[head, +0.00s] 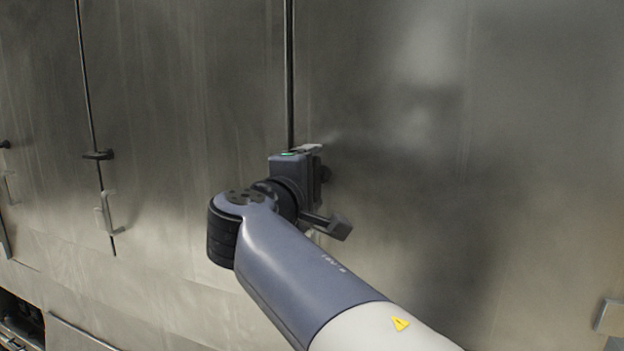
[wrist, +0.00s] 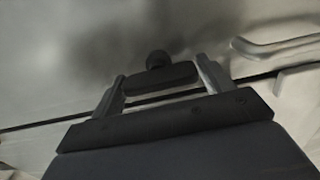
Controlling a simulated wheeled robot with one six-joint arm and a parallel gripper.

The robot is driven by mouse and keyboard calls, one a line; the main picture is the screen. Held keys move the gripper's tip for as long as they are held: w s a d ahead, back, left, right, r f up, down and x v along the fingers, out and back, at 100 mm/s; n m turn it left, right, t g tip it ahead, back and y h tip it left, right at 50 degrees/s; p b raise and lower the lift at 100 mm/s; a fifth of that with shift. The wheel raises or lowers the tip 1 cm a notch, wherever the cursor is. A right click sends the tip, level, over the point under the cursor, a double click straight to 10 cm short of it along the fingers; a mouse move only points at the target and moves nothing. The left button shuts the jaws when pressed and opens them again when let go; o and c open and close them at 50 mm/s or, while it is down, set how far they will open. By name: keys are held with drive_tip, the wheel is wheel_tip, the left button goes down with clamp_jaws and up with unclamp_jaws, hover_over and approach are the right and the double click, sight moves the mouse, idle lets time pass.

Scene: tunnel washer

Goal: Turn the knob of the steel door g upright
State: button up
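My gripper (wrist: 160,65) is at the steel door's front, beside the vertical seam. In the head view my gripper (head: 322,190) covers most of the knob. In the wrist view the dark knob (wrist: 160,78) sits between the two pale, widely spaced fingers. Its bar looks roughly parallel to the seam, with a round dark part behind it. The bar nearly fills the gap between the fingers; I cannot tell whether they press on it. The steel door (head: 450,130) is a flat, dull panel and looks closed.
A pale bracket handle (wrist: 285,42) is close to my gripper at the right of the wrist view. Another seam at the left has a dark knob (head: 98,155) lying level and a bracket handle (head: 105,212). Another bracket (head: 609,317) is at the lower right.

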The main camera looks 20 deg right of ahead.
drive_tip(key=shift+o, duration=1)
drive_tip(key=shift+a, duration=0.1)
drive_tip(key=b+v, duration=0.2)
drive_tip(key=v, duration=0.8)
drive_tip(key=shift+s+a+b, duration=0.15)
drive_tip(key=shift+s+b, duration=0.2)
drive_tip(key=shift+p+x, duration=1.35)
drive_tip(key=shift+x, duration=4.1)
